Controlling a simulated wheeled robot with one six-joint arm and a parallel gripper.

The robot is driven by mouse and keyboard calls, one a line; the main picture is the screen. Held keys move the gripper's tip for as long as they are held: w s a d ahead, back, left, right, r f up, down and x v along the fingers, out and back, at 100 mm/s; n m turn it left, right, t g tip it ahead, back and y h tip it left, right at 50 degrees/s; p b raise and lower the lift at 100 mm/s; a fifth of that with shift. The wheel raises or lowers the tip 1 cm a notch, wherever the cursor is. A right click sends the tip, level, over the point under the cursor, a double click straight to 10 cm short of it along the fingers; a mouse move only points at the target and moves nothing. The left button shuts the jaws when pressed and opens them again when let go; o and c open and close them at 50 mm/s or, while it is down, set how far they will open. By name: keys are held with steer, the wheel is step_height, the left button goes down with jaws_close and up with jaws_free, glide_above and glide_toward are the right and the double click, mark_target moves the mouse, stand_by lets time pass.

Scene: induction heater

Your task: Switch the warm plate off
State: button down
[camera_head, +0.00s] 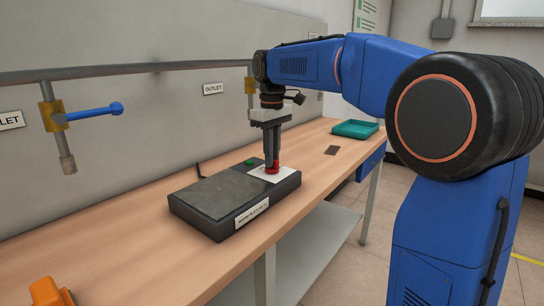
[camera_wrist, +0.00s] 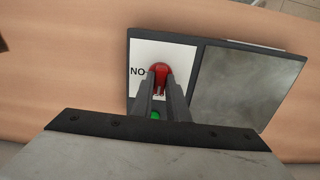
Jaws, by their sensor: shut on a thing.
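The warm plate (camera_head: 218,193) is a dark flat box on the wooden bench, with a grey heating surface that also shows in the wrist view (camera_wrist: 235,85). A white panel at its end carries a red knob (camera_wrist: 160,70), seen as well in the head view (camera_head: 272,169). My gripper (camera_head: 271,163) points straight down over this panel. Its fingers (camera_wrist: 162,90) are shut on the red knob and hide part of it. A green lamp (camera_head: 250,162) is by the panel and shows partly between the fingers in the wrist view (camera_wrist: 155,115). Letters "NO" are beside the knob.
A teal tray (camera_head: 355,129) stands farther along the bench, with a small dark flat item (camera_head: 332,150) nearer. An orange object (camera_head: 50,291) is at the near left. A pipe with a blue-handled valve (camera_head: 88,113) runs along the wall. The bench front is clear.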

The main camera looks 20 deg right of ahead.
stand_by(0.4)
steer(key=c, duration=1.7)
jaws_free()
step_height(320, 180, up, 17)
steer(key=shift+r, duration=0.2)
steer(key=s+d+f+m+t, duration=0.1)
steer(key=s+d+f+m, duration=0.1)
steer(key=s+f, duration=0.9)
steer(key=s+d+f+m+t, duration=0.2)
steer(key=s+d+f, duration=0.1)
steer(key=s+f, duration=0.8)
steer(key=s+d+f+m+t, duration=0.1)
steer(key=s+d+f+m, duration=0.1)
steer(key=s+f, duration=0.9)
steer(key=shift+s+d+f+m+t, duration=0.15)
steer(key=shift+s+f+m+t, duration=0.1)
steer(key=shift+f, duration=0.45)
steer(key=shift+s+d+f+m+t, duration=0.15)
steer(key=shift+f+m, duration=0.1)
steer(key=shift+f, duration=0.4)
